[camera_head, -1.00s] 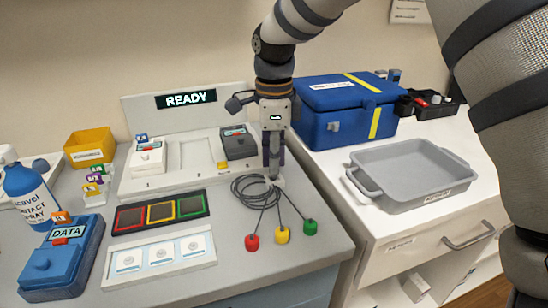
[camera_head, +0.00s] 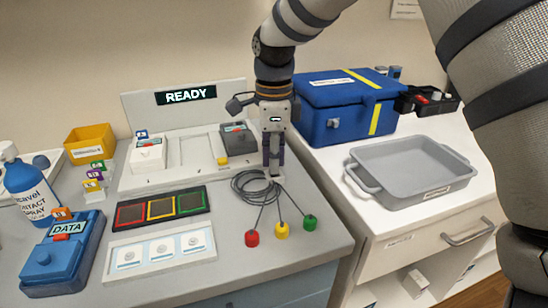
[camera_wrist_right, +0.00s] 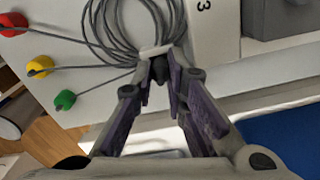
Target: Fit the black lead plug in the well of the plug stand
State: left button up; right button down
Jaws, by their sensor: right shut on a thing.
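My right gripper (camera_head: 272,172) points down at the back of the grey cable coil (camera_head: 255,187). In the right wrist view its fingers (camera_wrist_right: 164,66) are closed on a small dark piece, the black lead plug (camera_wrist_right: 158,72). The fingers hide most of the plug. A small pale piece (camera_wrist_right: 155,50), which looks like part of the plug stand, shows right at the fingertips. Its well is hidden, so I cannot tell whether the plug sits in it. The coil's leads end in red (camera_head: 252,238), yellow (camera_head: 282,231) and green (camera_head: 310,223) ends. My left gripper is not in view.
A panel reading READY (camera_head: 187,96) stands behind a white tray with a dark grey block (camera_head: 238,139). A blue case (camera_head: 345,105) and grey bin (camera_head: 412,168) are to the right. A red-yellow-green pad (camera_head: 161,208) and blue DATA box (camera_head: 62,255) lie left.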

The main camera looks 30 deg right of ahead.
jog(key=c, duration=1.9)
grip_release()
jog(key=shift+r, duration=2.05)
jog(key=shift+o, duration=0.4)
jog(key=o, duration=0.5)
